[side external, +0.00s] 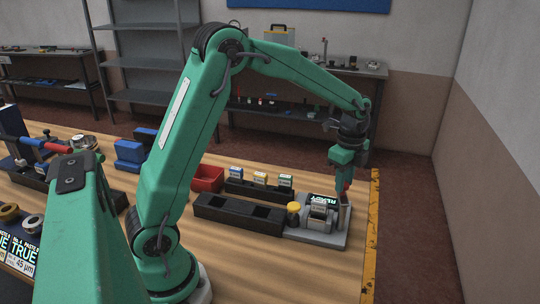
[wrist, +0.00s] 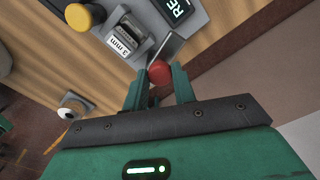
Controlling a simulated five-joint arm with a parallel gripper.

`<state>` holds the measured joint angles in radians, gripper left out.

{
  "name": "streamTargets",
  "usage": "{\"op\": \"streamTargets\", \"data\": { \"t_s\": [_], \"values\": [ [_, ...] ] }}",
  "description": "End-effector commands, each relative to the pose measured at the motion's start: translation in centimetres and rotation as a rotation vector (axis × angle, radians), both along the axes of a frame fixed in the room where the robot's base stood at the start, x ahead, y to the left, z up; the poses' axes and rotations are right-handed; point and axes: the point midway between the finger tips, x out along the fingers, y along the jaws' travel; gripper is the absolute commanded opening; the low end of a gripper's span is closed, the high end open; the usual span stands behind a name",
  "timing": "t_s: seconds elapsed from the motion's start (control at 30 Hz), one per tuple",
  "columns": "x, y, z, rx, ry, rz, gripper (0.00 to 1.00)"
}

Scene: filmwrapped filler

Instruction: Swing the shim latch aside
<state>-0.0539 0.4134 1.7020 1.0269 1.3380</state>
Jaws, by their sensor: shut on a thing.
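The shim latch shows as a grey metal plate (wrist: 168,47) with a red knob (wrist: 159,72) in the wrist view. My gripper (wrist: 159,88) is shut on the red knob, one finger on each side. In the side view my gripper (side external: 345,180) points down at the right end of a grey fixture (side external: 329,239), and the latch plate (side external: 342,216) stands under it. A block marked "3 mm" (wrist: 120,44) sits in a slot beside the latch. The fingertips are small in the side view.
A yellow knob (side external: 293,208) and a lit display (side external: 322,199) are on the fixture. A black slotted block (side external: 238,213) lies left of it. A rack with several small labelled blocks (side external: 260,179) and a red bin (side external: 207,178) stand behind. The table edge (side external: 372,230) is close on the right.

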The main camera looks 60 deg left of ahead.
Motion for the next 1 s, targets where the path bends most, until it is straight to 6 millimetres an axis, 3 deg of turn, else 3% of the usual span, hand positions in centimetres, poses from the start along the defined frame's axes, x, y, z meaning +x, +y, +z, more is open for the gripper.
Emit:
{"op": "streamTargets", "data": {
  "t_s": [0.4, 0.97, 1.0],
  "values": [
    [0.74, -0.60, 0.30, 0.001, -0.006, -0.263, 0.00],
    [0.84, -0.73, 0.34, 0.000, -0.006, -0.307, 0.00],
    [0.84, -0.73, 0.34, 0.000, -0.006, -0.307, 0.30]
  ]
}}
